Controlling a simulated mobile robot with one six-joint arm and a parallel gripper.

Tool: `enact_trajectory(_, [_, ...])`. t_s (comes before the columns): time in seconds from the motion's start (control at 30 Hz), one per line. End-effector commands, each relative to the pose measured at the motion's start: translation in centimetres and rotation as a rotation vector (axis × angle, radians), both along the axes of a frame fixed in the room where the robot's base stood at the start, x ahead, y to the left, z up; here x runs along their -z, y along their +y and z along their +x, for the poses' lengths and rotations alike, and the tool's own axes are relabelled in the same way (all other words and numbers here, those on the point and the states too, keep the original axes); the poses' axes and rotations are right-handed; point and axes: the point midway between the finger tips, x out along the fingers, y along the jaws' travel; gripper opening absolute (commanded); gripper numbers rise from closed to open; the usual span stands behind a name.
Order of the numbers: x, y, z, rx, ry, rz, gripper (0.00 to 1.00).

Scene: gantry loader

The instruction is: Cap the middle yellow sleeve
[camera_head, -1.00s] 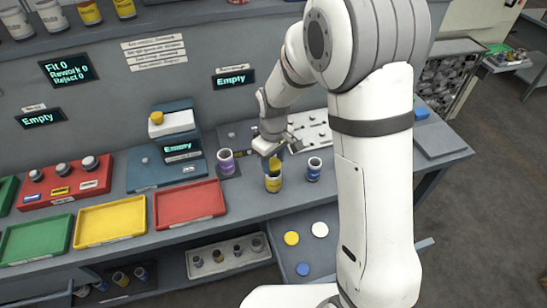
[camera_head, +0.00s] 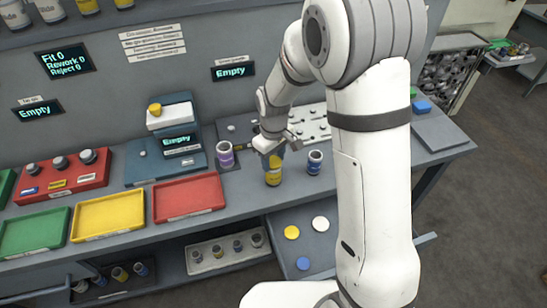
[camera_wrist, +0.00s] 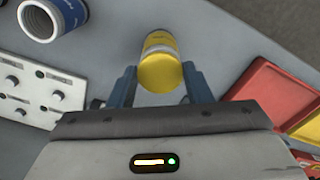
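The middle yellow sleeve (camera_head: 273,179) stands upright on the bench between a purple sleeve (camera_head: 225,155) and a blue sleeve (camera_head: 315,162). My gripper (camera_head: 271,157) points down right over it. In the wrist view a round yellow cap (camera_wrist: 160,73) lies between my two fingers, which appear to press on its sides. The yellow sleeve (camera_wrist: 160,42) shows just past the cap, its top covered by it. I cannot tell whether the cap is fully seated. The blue sleeve also shows open-topped in the wrist view (camera_wrist: 68,22).
Red (camera_head: 188,216), yellow (camera_head: 108,238) and green (camera_head: 35,252) trays lie to the left. Yellow (camera_head: 291,232), white (camera_head: 320,223) and blue (camera_head: 303,263) discs lie on a lower surface.

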Motion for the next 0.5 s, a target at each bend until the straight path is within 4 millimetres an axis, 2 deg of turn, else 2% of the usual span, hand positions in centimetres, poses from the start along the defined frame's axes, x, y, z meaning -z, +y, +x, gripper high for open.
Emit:
enact_trajectory(0.03, [0.46, -0.08, -0.3, 0.0, 0.01, -0.003, 0.55])
enact_trajectory(0.2, [0.5, -0.11, -0.31, 0.0, 0.011, -0.003, 0.68])
enact_trajectory(0.5, [0.14, -0.14, -0.23, 0.001, 0.007, -0.003, 0.69])
